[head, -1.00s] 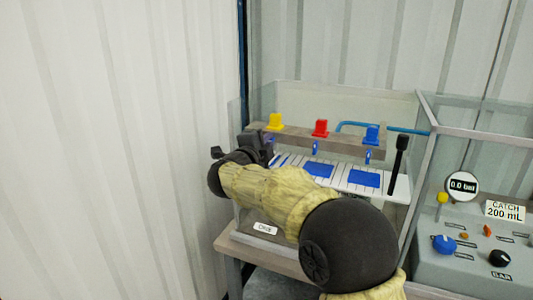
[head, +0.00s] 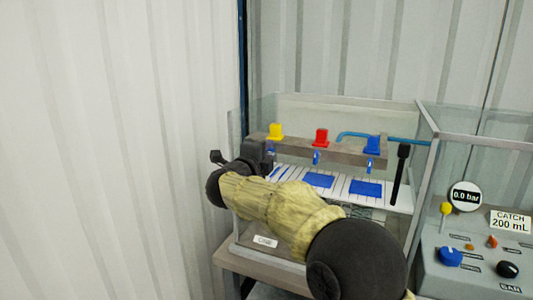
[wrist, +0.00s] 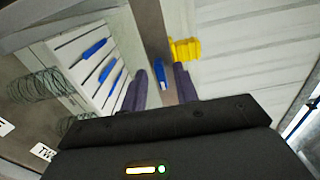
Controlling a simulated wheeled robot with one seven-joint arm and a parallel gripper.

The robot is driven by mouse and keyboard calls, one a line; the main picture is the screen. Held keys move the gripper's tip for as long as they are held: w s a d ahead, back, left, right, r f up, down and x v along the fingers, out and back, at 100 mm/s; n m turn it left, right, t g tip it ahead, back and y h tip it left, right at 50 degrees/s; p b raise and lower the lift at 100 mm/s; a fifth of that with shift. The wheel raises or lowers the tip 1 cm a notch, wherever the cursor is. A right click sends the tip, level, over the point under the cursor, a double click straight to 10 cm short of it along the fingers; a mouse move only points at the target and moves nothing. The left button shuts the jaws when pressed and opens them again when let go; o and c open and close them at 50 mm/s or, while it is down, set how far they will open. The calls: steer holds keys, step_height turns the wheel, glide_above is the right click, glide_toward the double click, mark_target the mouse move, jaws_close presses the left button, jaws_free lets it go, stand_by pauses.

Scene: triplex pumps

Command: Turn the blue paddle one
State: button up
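Small blue paddles hang under the grey rail (head: 345,152) in the head view. One hangs below the red block (head: 316,158) and one below the blue block (head: 369,162). The spot below the yellow block is hidden by my arm. In the wrist view a small blue paddle (wrist: 160,74) shows on the rail near a yellow block (wrist: 185,50). My gripper (wrist: 160,82) is open, its two dark fingers apart on either side of that paddle in the picture. I cannot tell whether they touch it. In the head view my gripper (head: 258,150) is at the rail's left end.
The yellow (head: 275,131), red (head: 321,137) and blue (head: 372,145) blocks stand on the rail. A clear-walled case surrounds it. A black upright handle (head: 400,172) stands at the right. A grey control panel (head: 470,270) with knobs and a 0.0 bar gauge (head: 465,196) is farther right.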

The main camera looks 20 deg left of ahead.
steer(key=shift+s, duration=0.1)
steer(key=s+a+b, duration=0.1)
steer(key=s, duration=1.6)
steer(key=shift+a+b, duration=0.2)
steer(key=shift+b, duration=0.1)
